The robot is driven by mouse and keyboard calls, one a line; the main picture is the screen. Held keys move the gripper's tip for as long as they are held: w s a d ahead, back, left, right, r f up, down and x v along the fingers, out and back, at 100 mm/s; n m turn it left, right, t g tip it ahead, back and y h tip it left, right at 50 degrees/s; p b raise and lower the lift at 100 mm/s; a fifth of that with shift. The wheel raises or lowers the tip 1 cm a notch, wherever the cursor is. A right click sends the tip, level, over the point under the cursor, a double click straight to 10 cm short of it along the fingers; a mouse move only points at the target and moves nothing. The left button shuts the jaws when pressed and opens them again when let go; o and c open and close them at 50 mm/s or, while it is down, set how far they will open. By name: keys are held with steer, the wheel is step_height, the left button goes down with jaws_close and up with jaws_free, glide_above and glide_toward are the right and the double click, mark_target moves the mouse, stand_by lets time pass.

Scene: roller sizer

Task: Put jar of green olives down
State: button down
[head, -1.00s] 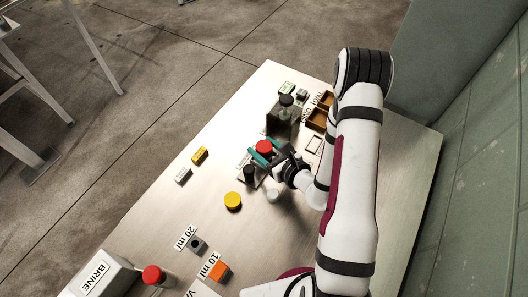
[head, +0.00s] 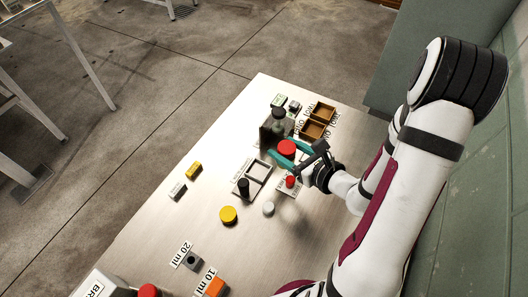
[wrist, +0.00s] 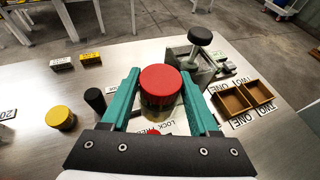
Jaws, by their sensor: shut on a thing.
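The jar (wrist: 161,92) has a red lid and a dark greenish glass body. It stands upright between the teal fingers of my gripper (wrist: 165,100) in the wrist view. My gripper is shut on it. In the head view the jar's red lid (head: 287,147) shows between the fingers of my gripper (head: 289,153), just in front of the grey device. The jar's base is hidden, so I cannot tell whether it touches the table.
A grey device with a black knob (head: 278,113) stands just behind the jar. Brown trays (head: 312,129) lie to its right. A black post (head: 243,187), a small red knob (head: 291,181), a yellow-lidded jar (head: 228,215) and a pale disc (head: 268,208) stand nearer. The table's left middle is mostly clear.

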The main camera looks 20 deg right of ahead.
steer(key=w+d+r, duration=0.1)
steer(key=w+d, duration=0.1)
steer(key=d, duration=0.8)
steer(key=w+d+r, duration=0.1)
steer(key=w+d, duration=0.2)
steer(key=d, duration=0.8)
steer(key=w+a+f, duration=0.4)
steer(key=w, duration=0.1)
steer(key=w+a+f, duration=0.2)
steer(key=w, duration=0.1)
steer(key=shift+w+a+f, duration=0.1)
steer(key=shift+a+f, duration=0.05)
steer(key=shift+f, duration=0.1)
steer(key=shift+w+a+f, duration=0.1)
steer(key=shift+w+f, duration=0.05)
steer(key=shift+f, duration=0.95)
steer(key=shift+w+a+f, duration=0.1)
steer(key=shift+f, duration=1)
steer(key=shift+f, duration=0.1)
steer(key=shift+c, duration=0.7)
jaws_free()
